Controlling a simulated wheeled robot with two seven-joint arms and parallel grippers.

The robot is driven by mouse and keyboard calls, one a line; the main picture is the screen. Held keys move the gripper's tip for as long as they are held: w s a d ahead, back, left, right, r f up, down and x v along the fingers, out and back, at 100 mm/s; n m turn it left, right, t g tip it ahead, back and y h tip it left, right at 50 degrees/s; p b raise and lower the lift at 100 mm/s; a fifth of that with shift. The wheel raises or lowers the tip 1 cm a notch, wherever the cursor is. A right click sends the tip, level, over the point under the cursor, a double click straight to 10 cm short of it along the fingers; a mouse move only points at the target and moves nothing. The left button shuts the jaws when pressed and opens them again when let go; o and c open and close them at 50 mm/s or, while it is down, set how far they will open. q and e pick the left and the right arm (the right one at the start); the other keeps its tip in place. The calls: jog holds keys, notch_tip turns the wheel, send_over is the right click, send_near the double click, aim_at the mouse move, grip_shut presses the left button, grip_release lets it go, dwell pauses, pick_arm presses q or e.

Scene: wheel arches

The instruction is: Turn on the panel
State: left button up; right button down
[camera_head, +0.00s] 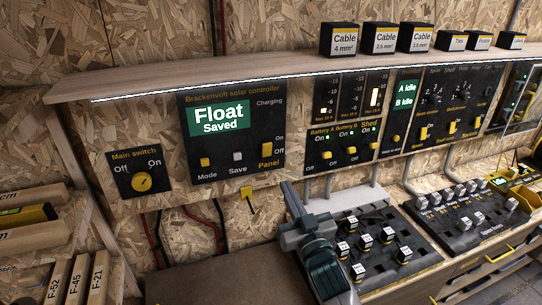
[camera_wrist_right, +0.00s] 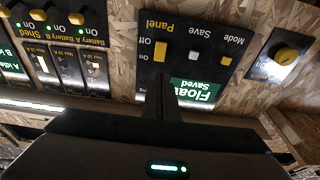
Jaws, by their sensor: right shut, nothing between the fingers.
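The black solar controller (camera_head: 231,172) is on the wooden wall, its green screen (camera_head: 219,118) reading "Float Saved". The yellow Panel switch (camera_head: 266,149) is at its lower right, beside the labels On above and Off below; I cannot surely tell its position. It also shows upside down in the right wrist view (camera_wrist_right: 160,51). My right gripper (camera_head: 288,188) is below and right of that switch, apart from it in the picture. Its closed dark fingers (camera_wrist_right: 155,88) point toward the controller, empty. My left gripper is not in view.
The main switch (camera_head: 142,182) is left of the controller. Battery and shed switches (camera_head: 326,154) are to its right. A shelf (camera_head: 300,65) with boxes runs above. A desk console with several keys (camera_head: 385,260) stands below right. Cables hang below the controller.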

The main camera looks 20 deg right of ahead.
jog(key=shift+w, duration=0.1)
jog(key=p, duration=0.5)
send_near(267, 148)
jog(key=w, duration=0.2)
jog(key=w+r, duration=0.1)
jog(key=w, duration=0.1)
jog(key=shift+w+a+r, duration=0.15)
jog(key=shift+w+r, duration=0.05)
jog(key=shift+w, duration=0.15)
jog(key=shift+w+p, duration=0.35)
jog(key=shift+w, duration=0.45)
